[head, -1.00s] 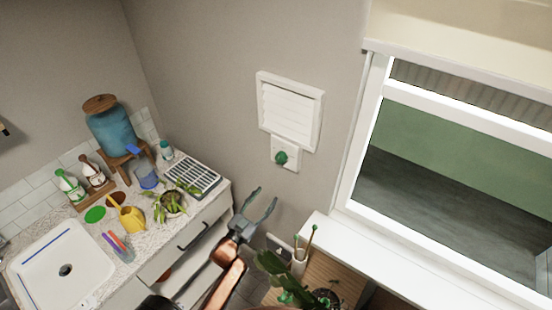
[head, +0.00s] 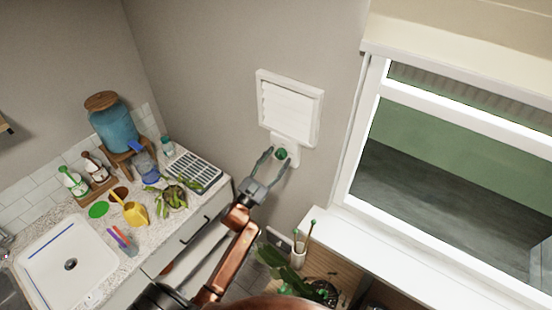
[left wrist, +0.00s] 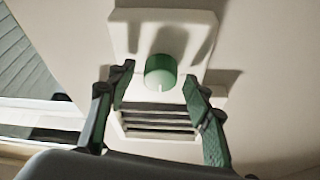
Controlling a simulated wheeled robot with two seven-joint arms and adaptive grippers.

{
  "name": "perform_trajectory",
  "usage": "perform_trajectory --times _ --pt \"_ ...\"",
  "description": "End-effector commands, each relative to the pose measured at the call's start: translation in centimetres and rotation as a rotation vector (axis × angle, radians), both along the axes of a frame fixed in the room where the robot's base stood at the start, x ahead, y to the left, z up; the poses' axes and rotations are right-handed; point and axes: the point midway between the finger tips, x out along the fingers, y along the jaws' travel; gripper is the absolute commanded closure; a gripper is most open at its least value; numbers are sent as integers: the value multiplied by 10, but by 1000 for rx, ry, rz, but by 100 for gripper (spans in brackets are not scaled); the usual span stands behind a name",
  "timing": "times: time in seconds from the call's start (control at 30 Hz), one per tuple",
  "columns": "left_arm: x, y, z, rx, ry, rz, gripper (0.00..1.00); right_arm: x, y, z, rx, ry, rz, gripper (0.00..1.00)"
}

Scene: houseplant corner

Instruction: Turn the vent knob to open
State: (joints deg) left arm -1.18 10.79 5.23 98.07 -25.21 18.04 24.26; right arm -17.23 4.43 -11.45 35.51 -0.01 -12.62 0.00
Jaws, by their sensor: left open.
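The green vent knob (head: 282,154) sits on a white plate just below the white slatted wall vent (head: 290,105). In the left wrist view the knob (left wrist: 161,72) is round, with a pale mark on its rim, and the vent slats (left wrist: 158,120) show beyond it. My left gripper (head: 277,160) is open, with its fingertips on either side of the knob in the head view. In the left wrist view the fingers stand apart, with gaps between each finger and the knob. My right gripper is not in view.
A window (head: 455,160) with a white sill is at the right. Below it, a wooden stand holds a potted plant (head: 280,260) and a cup with sticks (head: 299,256). A counter with a sink (head: 70,262), bottles and small plants is at the left.

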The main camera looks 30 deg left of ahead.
Motion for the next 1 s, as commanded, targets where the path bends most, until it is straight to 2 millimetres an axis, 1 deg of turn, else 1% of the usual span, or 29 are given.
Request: perform_trajectory --times 0.2,0.8,0.83,1.0 --pt "0 0 -1 0 1 0 54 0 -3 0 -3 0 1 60" --pt "0 0 -1 0 1 1 95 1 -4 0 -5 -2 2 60" --pt "0 4 -1 1 1 1 95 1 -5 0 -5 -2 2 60" --pt "-1 2 -1 14 -1 1 95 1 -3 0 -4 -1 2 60"
